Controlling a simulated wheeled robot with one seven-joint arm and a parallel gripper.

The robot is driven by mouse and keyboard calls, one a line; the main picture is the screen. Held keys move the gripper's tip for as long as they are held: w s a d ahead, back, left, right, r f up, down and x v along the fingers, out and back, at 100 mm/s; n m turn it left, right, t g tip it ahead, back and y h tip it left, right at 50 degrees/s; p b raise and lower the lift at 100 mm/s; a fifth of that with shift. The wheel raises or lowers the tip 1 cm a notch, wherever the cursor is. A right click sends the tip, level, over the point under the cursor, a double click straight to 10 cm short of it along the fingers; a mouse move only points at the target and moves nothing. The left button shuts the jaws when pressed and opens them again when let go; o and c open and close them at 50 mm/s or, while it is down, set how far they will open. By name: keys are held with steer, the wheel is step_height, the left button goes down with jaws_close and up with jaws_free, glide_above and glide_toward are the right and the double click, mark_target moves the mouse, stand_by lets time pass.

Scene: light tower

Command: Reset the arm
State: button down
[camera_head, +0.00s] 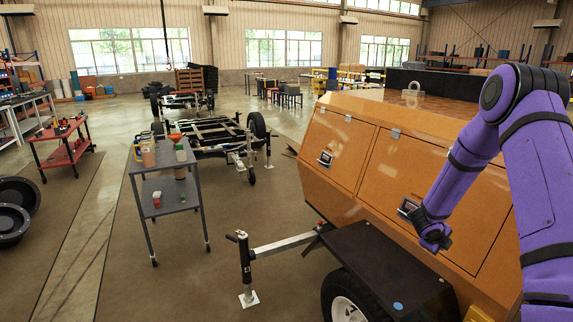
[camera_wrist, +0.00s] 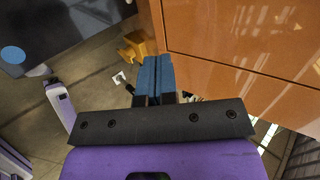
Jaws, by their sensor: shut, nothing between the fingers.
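My purple arm (camera_head: 540,170) reaches in from the right in the head view, bent at a high elbow. My gripper (camera_head: 440,244) hangs low in front of the orange light tower cabinet (camera_head: 335,150), near a door latch. In the wrist view my gripper (camera_wrist: 155,62) shows two blue fingers pressed together with nothing between them. The orange cabinet panel (camera_wrist: 235,45) lies close to the right of the fingers. I cannot tell from the pictures whether the gripper touches the cabinet.
A black fender (camera_head: 385,265) over a wheel (camera_head: 350,298) juts out below the gripper. The tower's drawbar jack (camera_head: 246,265) stands left of it. A grey cart (camera_head: 165,190) with small items and a red cart (camera_head: 65,148) stand further left. The floor between is open.

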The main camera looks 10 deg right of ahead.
steer(key=w+a+r+n+t+y, duration=0.25)
steer(key=a+r+n, duration=0.2)
steer(key=r, duration=0.55)
steer(key=s+a+r+n+t+y, duration=0.1)
steer(key=s+a+r+n+y, duration=0.15)
steer(key=a+r+n, duration=0.45)
steer(key=s+a+r+n+t+y, duration=0.2)
steer(key=s+a+r+n, duration=0.15)
steer(key=a+r, duration=0.65)
steer(key=s+a+r+n+g+y, duration=0.1)
steer(key=s+a+r+n, duration=0.2)
steer(key=s+r+n, duration=0.35)
steer(key=s+a+r+n+g+y, duration=0.1)
steer(key=s+a+r+n, duration=0.25)
steer(key=s, duration=0.55)
steer(key=s+r+n+g+h, duration=0.1)
steer(key=s+n, duration=0.5)
steer(key=s, duration=1.1)
steer(key=shift+s+d+r+g, duration=0.25)
steer(key=shift+s+g, duration=0.1)
steer(key=shift+s, duration=0.05)
steer(key=shift+d, duration=0.1)
